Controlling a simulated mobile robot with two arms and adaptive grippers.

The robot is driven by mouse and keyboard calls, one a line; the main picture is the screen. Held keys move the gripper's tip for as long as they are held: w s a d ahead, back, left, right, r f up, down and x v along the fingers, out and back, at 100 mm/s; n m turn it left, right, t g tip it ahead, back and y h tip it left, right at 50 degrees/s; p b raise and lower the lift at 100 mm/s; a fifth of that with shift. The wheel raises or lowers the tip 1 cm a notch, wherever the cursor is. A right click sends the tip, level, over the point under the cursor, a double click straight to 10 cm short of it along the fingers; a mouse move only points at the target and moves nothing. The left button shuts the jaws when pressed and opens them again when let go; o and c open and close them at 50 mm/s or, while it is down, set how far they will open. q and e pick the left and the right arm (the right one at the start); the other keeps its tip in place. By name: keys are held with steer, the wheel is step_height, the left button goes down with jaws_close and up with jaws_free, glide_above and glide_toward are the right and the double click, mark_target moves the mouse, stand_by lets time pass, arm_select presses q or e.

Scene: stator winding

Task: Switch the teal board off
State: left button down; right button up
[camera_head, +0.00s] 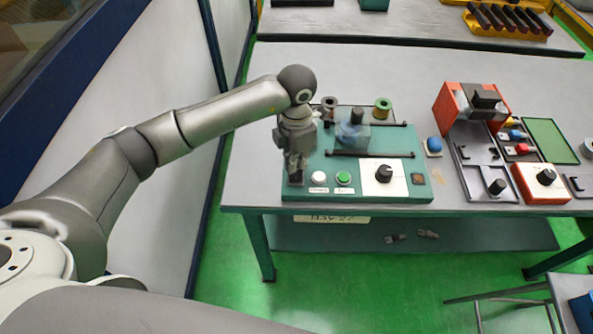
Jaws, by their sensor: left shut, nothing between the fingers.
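The teal board (402,150) lies on the grey table near its front left. On its front part are a white button (319,178), a lit-looking green button (344,178) and a white plate with a black knob (384,174). My right gripper does not show.
A clear block with a dark top (352,132) and spools, one of them green (382,106), stand at the board's back. To the right are a blue button (434,146), an orange machine (466,105), a dark tray (480,170) and an orange knob box (541,183). A wall bounds the left.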

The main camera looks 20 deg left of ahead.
arm_select(q)
steer(key=shift+r+p, duration=1.4)
steer(key=shift+r, duration=1.65)
steer(key=shift+d, duration=0.1)
